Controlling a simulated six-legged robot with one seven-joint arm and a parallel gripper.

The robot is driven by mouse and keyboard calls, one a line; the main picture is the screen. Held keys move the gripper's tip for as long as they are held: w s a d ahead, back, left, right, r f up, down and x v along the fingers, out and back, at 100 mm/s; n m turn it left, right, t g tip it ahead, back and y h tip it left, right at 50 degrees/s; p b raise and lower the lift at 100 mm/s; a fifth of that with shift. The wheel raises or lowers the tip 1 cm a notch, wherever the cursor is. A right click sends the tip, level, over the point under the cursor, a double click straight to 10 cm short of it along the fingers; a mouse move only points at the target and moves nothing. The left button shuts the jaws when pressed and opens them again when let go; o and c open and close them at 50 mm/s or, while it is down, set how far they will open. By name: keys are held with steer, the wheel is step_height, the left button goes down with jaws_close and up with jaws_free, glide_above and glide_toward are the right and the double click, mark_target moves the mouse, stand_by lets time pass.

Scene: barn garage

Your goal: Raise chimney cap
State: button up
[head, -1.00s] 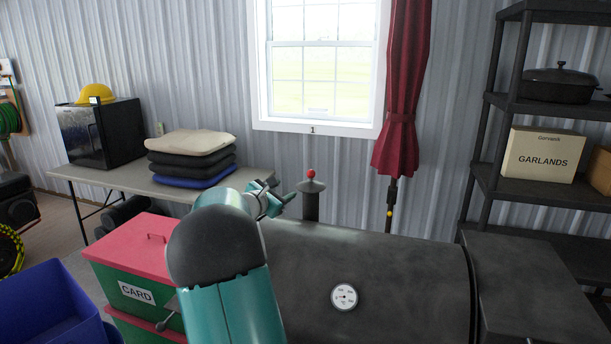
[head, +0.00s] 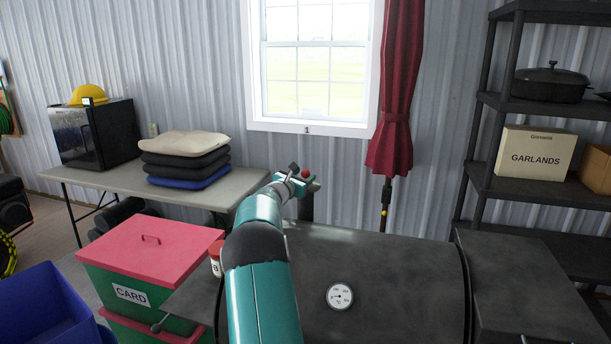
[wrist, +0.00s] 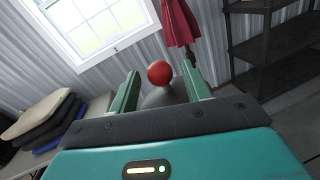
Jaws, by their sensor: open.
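The chimney cap (wrist: 163,97) is a dark grey cone with a round red knob (wrist: 160,72) on top. It sits at the back left of a large black smoker (head: 390,270). In the wrist view the red knob shows between the two teal fingers of my gripper (wrist: 160,90), which is open. I cannot tell whether the fingers touch the knob. In the head view my gripper (head: 301,184) is beside the cap at the chimney (head: 306,207). The knob shows there just beyond the fingers, and the gripper hides most of the cap.
A table (head: 215,190) with stacked cushions (head: 186,158) stands left of the chimney. A red-lidded box (head: 140,255) stands at the smoker's left. A black shelf (head: 540,185) is at the right.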

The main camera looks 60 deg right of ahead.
steer(key=shift+d, duration=1.05)
jaws_close()
steer(key=shift+r, duration=1.9)
jaws_free()
steer(key=shift+f, duration=0.1)
steer(key=shift+a, duration=0.15)
steer(key=a, duration=1.3)
steer(key=shift+w+a, duration=0.25)
